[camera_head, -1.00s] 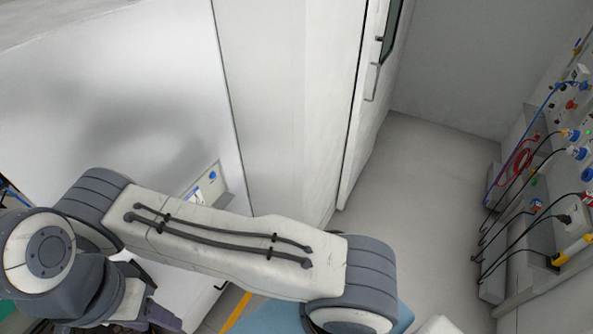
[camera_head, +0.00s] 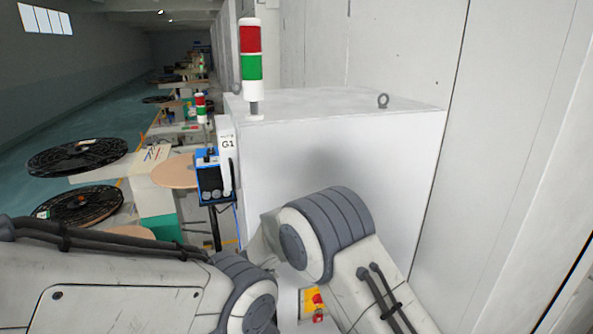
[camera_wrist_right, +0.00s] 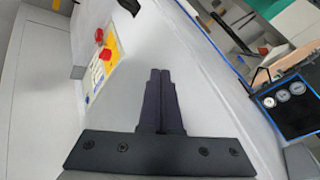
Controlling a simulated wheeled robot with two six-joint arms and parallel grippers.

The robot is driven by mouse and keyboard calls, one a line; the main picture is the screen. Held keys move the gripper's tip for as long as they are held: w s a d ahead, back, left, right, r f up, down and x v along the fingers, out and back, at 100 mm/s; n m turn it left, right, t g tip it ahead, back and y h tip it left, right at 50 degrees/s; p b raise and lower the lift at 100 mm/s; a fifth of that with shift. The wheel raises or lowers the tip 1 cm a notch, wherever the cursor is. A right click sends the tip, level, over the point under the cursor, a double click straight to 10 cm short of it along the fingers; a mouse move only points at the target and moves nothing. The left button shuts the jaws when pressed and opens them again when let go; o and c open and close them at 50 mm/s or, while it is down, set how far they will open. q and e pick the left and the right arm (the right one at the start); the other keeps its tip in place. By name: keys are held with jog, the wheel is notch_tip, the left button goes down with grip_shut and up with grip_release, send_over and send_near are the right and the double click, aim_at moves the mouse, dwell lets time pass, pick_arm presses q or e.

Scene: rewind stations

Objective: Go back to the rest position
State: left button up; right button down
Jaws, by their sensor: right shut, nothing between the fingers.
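My right gripper (camera_wrist_right: 160,95) shows in the right wrist view with its two dark fingers together and nothing between them. It is in front of the pale side of a white cabinet (camera_head: 400,140). In the head view, links of my own arms cross the lower part of the picture, and neither pair of fingertips can be made out. My left gripper is not in view.
A yellow panel with a red button (camera_head: 317,300) is low on the cabinet, close to my arm. A blue control box (camera_head: 213,178) and black reels (camera_head: 77,157) stand to the left. A signal tower (camera_head: 251,60) tops the cabinet. White walls close off the right.

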jog(key=s+d+r+n+y, duration=0.1)
jog(key=s+d+r+n, duration=0.1)
jog(key=d+r, duration=0.4)
jog(key=s+d+r+n+y, duration=0.1)
jog(key=s+d+r+n, duration=0.15)
jog(key=d, duration=0.55)
jog(key=s+d+n+g+h, duration=0.1)
jog(key=s+d+n+g, duration=0.15)
jog(key=s+d, duration=0.65)
jog(key=s+d+n+g+h, duration=0.1)
jog(key=s+d+g+h, duration=0.15)
jog(key=s+d, duration=0.7)
jog(key=s+a+f+n+g+y+b, duration=0.2)
jog(key=s+a+f+n+b, duration=0.5)
jog(key=s+a+f+b, duration=0.6)
jog(key=s+a+b, duration=0.2)
jog(key=a+b, duration=0.1)
jog(key=b, duration=0.3)
jog(key=shift+s+a+g+b, duration=0.15)
jog(key=shift+s+g+b, duration=0.1)
jog(key=shift+g+b, duration=0.1)
